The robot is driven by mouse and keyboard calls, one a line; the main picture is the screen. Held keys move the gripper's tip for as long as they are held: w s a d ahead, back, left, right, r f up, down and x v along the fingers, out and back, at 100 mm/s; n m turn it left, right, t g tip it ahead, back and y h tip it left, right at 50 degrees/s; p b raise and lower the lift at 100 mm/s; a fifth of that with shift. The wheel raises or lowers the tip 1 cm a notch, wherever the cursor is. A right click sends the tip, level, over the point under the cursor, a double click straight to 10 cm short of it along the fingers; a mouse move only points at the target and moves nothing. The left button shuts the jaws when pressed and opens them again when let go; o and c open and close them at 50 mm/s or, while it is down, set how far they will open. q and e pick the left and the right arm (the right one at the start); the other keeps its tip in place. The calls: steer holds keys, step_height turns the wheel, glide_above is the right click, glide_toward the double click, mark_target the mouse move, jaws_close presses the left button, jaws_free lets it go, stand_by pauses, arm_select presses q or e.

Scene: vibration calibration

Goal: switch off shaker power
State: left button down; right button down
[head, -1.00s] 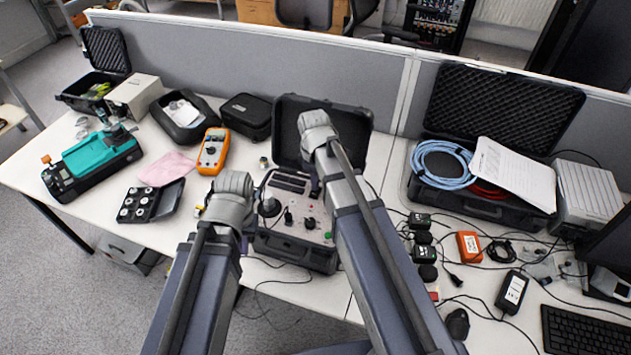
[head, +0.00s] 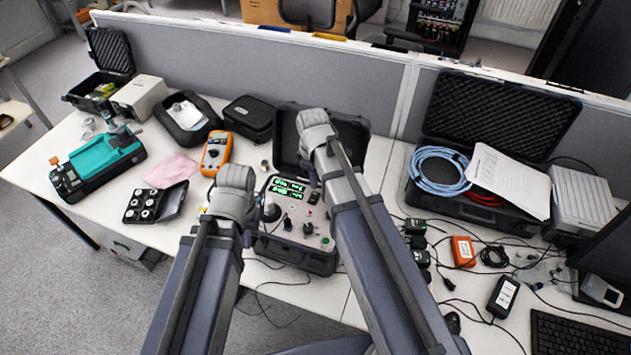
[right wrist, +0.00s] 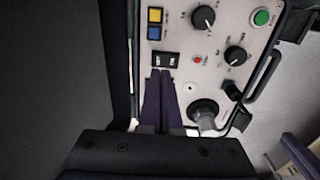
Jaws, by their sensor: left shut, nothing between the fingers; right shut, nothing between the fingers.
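The shaker unit is an open black case with a grey control panel (head: 290,222). Two green number displays (head: 289,188) on it are lit. In the right wrist view the panel has a black rocker switch (right wrist: 165,60) with white marks, blue and yellow buttons, knobs and a green button (right wrist: 261,17). My right gripper (head: 314,182) is shut and empty over the panel's far edge; its fingertips (right wrist: 160,74) are at the rocker switch's edge, and contact cannot be told. My left gripper (head: 247,238) is shut and empty by the case's left side, partly hidden by its wrist.
The raised foam-lined lid (head: 350,135) stands behind the panel. An orange multimeter (head: 215,153) and a tray of round parts (head: 150,202) lie to the left. Cables and a case with a blue coil (head: 437,169) are at the right.

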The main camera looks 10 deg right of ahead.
mark_target(314, 194)
step_height(314, 194, up, 9)
steer(key=p, duration=0.8)
steer(key=shift+w+r, duration=0.2)
steer(key=shift+w, duration=0.1)
steer(key=shift+d, duration=0.1)
steer(key=shift+s+a+r, duration=0.1)
steer(key=shift+s+a, duration=0.55)
steer(key=shift+s, duration=0.2)
steer(key=f+b, duration=0.4)
steer(key=w+f+b, duration=0.1)
steer(key=f+b, duration=0.4)
steer(key=d+f+b, duration=0.1)
steer(key=f+b, duration=0.3)
steer(key=shift+w+f+b, duration=0.25)
steer(key=shift+f+b, duration=0.1)
steer(key=shift+f, duration=0.05)
